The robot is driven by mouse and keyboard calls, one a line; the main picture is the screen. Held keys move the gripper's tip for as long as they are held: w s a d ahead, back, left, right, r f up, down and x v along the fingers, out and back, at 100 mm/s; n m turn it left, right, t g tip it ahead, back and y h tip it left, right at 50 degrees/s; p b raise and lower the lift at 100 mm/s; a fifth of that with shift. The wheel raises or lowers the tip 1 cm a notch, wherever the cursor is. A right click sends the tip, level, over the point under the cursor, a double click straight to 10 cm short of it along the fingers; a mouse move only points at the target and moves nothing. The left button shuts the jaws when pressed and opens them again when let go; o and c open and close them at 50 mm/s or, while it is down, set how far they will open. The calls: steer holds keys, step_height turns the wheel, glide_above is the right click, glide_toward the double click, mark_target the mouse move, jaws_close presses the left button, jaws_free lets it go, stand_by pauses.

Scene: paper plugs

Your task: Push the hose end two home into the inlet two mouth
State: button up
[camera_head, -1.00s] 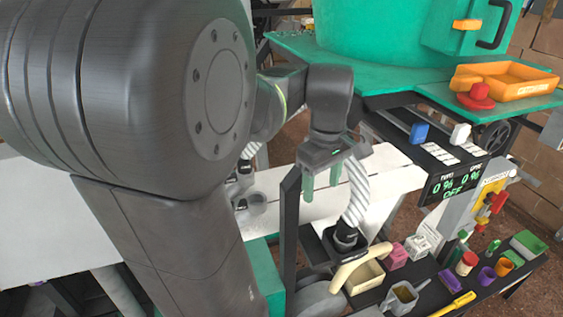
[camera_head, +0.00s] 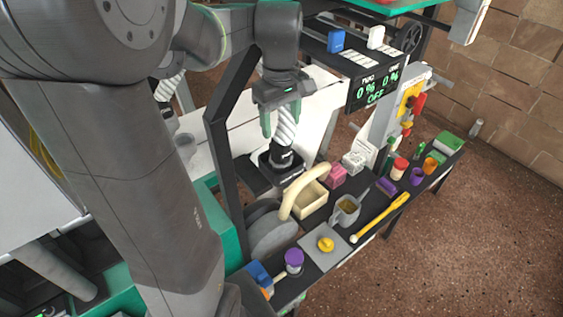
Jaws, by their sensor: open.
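A white-and-grey striped hose (camera_head: 286,126) runs down to a black hose end (camera_head: 287,158). This end stands roughly upright at a black square fitting (camera_head: 262,163), which I take to be an inlet; how deep it sits cannot be seen. No label shows which hose or inlet is number two. My gripper (camera_head: 281,122) is open, with its green fingers pointing down on either side of the upper hose, above the black end. I cannot tell whether the fingers touch the hose. A second striped hose (camera_head: 171,86) is partly hidden behind my arm at left.
A dark post (camera_head: 221,150) stands left of the gripper.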

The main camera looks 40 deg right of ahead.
mark_target(281, 140)
steer(key=shift+f, duration=0.6)
steer(key=shift+f, duration=0.1)
steer(key=shift+f+b, duration=1.4)
steer(key=shift+f, duration=0.45)
steer(key=c, duration=1.1)
steer(key=shift+o, duration=0.2)
steer(key=shift+r, duration=0.15)
steer(key=shift+r+p, duration=3)
steer(key=shift+r, duration=0.15)
